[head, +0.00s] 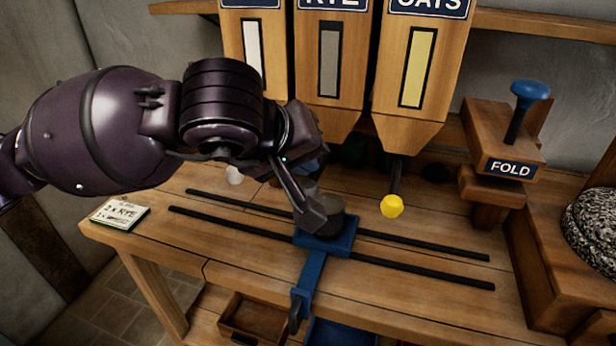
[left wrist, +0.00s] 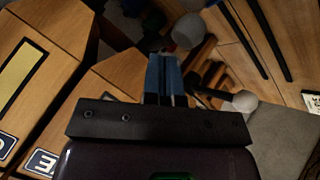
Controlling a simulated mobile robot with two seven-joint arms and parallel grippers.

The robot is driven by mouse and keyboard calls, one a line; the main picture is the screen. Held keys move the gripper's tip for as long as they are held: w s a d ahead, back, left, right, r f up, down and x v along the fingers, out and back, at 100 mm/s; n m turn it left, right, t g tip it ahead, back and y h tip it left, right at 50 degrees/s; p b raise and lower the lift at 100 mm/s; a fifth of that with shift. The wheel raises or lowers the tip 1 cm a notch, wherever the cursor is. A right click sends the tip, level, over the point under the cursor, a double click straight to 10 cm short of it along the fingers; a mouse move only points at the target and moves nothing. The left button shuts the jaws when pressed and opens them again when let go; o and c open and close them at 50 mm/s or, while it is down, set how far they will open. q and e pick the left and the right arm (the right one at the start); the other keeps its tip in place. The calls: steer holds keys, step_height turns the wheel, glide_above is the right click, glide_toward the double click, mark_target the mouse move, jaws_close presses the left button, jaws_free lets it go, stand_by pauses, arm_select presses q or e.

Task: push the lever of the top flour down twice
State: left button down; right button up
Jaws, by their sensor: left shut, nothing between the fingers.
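The order note (head: 119,213) on the bench has a top line that appears to read 2 x RYE. The RYE dispenser (head: 328,75) is the middle one, with a grey window; its lever is mostly hidden by my left arm in the head view. A grey rounded knob (left wrist: 187,32) shows just beyond my fingertips in the left wrist view, apparently the RYE lever's. My left gripper (head: 312,164) is under the RYE dispenser, its blue fingers (left wrist: 165,78) shut and empty. I cannot tell whether they touch the knob. My right gripper is out of view.
The OATS lever (head: 392,206) has a yellow knob; the left dispenser's white knob (head: 235,175) is beside my arm. A dark round container (head: 335,222) sits on the blue carriage (head: 340,243) on black rails. The FOLD press (head: 511,168) stands right.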

arm_select(q)
steer(key=shift+r, duration=0.35)
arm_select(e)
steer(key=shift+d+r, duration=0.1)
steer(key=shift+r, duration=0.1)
arm_select(q)
steer(key=shift+r, duration=0.1)
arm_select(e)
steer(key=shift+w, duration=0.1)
arm_select(q)
steer(key=shift+r+p, duration=0.7)
steer(key=shift+r, duration=1.75)
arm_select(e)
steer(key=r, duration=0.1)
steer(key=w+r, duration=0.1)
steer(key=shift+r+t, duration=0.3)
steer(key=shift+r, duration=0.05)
arm_select(q)
steer(key=shift+f, duration=0.1)
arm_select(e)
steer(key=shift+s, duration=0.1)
